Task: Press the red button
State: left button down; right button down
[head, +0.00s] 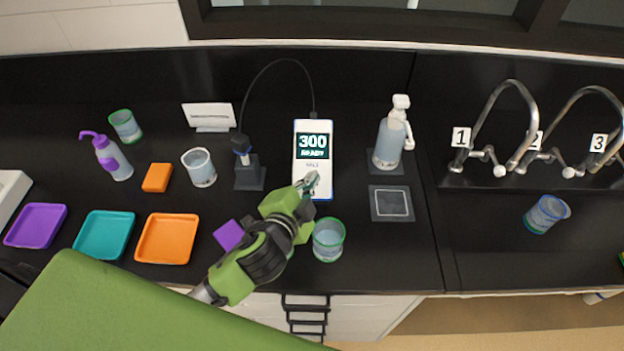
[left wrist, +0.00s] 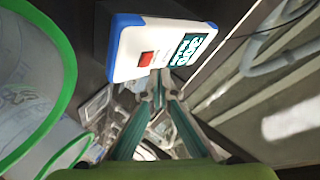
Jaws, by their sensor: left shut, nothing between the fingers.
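A white device with blue edges (head: 323,155) lies on the black bench near its middle. Its display (head: 314,146) reads 300 READY. The red button (left wrist: 146,58) is a small square on the device's face, beside the display, in the left wrist view. In the head view I cannot make out the button; my gripper covers part of the device's lower end. My left gripper (head: 311,181) is shut and empty over that lower end. In the left wrist view its fingertips (left wrist: 158,87) show just below the device's edge, near the button. I cannot tell whether they touch it. My right gripper is out of view.
A green-rimmed beaker (head: 328,240) stands close beside my left gripper, also large in the left wrist view (left wrist: 30,75). A probe stand (head: 249,172) is left of the device, its cable looping to the device. A pump bottle (head: 388,145) stands to the right.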

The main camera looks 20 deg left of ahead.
pick_arm(q)
jog(key=shift+f, duration=0.2)
jog(key=shift+w+f, duration=0.2)
jog(key=shift+w+f, duration=0.1)
jog(key=shift+f, duration=0.1)
dwell(0.7)
jog(key=shift+a+f+b, duration=0.1)
jog(key=shift+f+b, duration=0.3)
jog(key=shift+f, duration=0.1)
dwell(0.6)
jog(key=shift+s+r+p, duration=0.2)
jog(key=shift+r+p, duration=0.35)
jog(key=shift+p, duration=0.15)
jog(key=shift+s+r, duration=0.1)
jog(key=shift+r, duration=0.2)
